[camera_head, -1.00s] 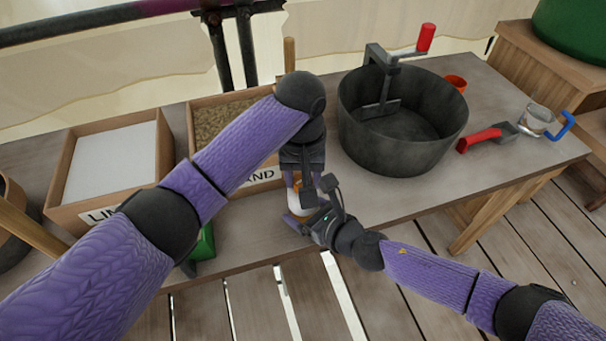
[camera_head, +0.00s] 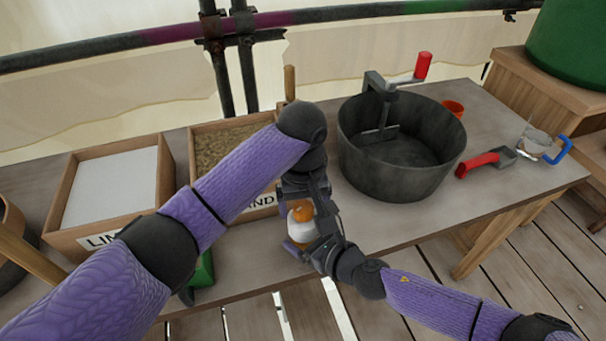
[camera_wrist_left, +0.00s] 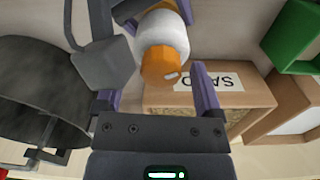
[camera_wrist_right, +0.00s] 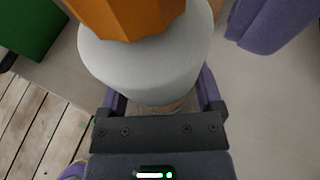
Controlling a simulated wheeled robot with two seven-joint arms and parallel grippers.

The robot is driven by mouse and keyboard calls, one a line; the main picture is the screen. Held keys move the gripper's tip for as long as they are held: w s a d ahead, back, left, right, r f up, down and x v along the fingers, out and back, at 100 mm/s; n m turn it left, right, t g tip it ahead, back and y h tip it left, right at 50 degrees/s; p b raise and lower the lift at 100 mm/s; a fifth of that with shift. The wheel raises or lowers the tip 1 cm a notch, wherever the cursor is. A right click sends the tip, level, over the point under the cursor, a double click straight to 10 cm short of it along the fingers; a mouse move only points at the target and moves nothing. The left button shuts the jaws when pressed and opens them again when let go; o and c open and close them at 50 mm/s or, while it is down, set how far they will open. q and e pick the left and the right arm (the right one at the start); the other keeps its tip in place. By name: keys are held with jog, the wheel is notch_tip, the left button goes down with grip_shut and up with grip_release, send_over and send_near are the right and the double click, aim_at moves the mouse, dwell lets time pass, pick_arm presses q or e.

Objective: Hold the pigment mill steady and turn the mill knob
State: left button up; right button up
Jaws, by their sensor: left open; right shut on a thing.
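The pigment mill (camera_head: 301,229) stands near the table's front edge, with a white body and an orange faceted knob (camera_head: 301,210) on top. My right gripper (camera_head: 303,249) is shut on the mill's lower body. The right wrist view shows the white body (camera_wrist_right: 150,65) between its fingers, with the orange knob (camera_wrist_right: 125,15) above. My left gripper (camera_wrist_left: 150,85) is open, and the orange knob (camera_wrist_left: 161,66) shows between and beyond its fingertips in the left wrist view. The left fingers do not appear to press on the knob.
A sand box (camera_head: 190,146) and a lime box (camera_head: 61,192) stand at left. A dark mixing pot (camera_head: 350,170) with a red-handled crank is right of the grippers. A red scoop (camera_head: 480,163), an orange cup and a glass jug lie farther right. A green object (camera_head: 203,272) sits near the front edge.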

aim_at(302, 206)
pick_arm(q)
jog(key=n, duration=0.4)
jog(key=shift+n, duration=0.4)
jog(key=n, duration=0.4)
jog(key=shift+n, duration=0.3)
notch_tip(302, 206, up, 12)
jog(key=shift+n, duration=0.3)
jog(key=shift+a+f, duration=0.1)
